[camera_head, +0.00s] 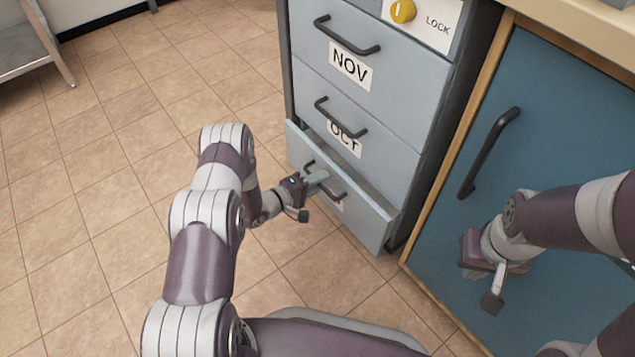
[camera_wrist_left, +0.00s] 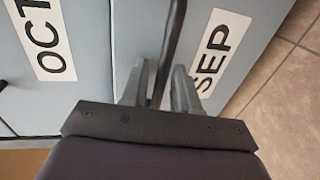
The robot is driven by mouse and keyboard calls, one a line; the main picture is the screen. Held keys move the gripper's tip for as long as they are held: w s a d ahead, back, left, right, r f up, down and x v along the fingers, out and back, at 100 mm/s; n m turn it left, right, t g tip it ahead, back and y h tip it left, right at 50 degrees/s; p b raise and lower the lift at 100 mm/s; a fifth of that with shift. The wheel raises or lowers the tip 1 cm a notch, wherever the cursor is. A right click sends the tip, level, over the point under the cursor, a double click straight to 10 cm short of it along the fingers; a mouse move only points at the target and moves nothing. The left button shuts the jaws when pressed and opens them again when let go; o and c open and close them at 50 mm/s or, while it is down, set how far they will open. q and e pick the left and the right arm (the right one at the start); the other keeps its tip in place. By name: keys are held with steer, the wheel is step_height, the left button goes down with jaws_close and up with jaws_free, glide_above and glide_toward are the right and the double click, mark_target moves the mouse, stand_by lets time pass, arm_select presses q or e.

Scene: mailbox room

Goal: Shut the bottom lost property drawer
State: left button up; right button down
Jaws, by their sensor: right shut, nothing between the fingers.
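The bottom drawer (camera_head: 365,222), grey-blue with a dark bar handle, stands partly out of the cabinet in the head view. Its label reads SEP (camera_wrist_left: 214,62) in the left wrist view. My left gripper (camera_head: 318,181) is at this drawer's handle (camera_wrist_left: 171,45). In the left wrist view the fingers (camera_wrist_left: 160,85) stand on either side of the bar, with a gap showing, so the gripper looks open around it. Contact with the drawer front cannot be told. My right gripper (camera_head: 497,285) is shut and empty, in front of the blue door.
The OCT drawer (camera_head: 395,160) and NOV drawer (camera_head: 395,85) above look closed. A yellow knob (camera_head: 403,11) marked LOCK is at the top. A blue door (camera_head: 545,120) with a dark handle stands right of the cabinet. Tiled floor (camera_head: 110,200) is free at left; a metal rack (camera_head: 30,45) stands beyond.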

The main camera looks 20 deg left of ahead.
arm_select(q)
jaws_close()
steer(key=w+d, duration=0.1)
steer(key=w+d+b, duration=0.1)
steer(key=w, duration=0.1)
steer(key=shift+w+d+r, duration=0.1)
steer(key=shift+w+d, duration=0.15)
jaws_free()
steer(key=shift+d, duration=0.1)
steer(key=p+v, duration=0.7)
steer(key=v, duration=0.5)
steer(key=shift+s+a, duration=0.3)
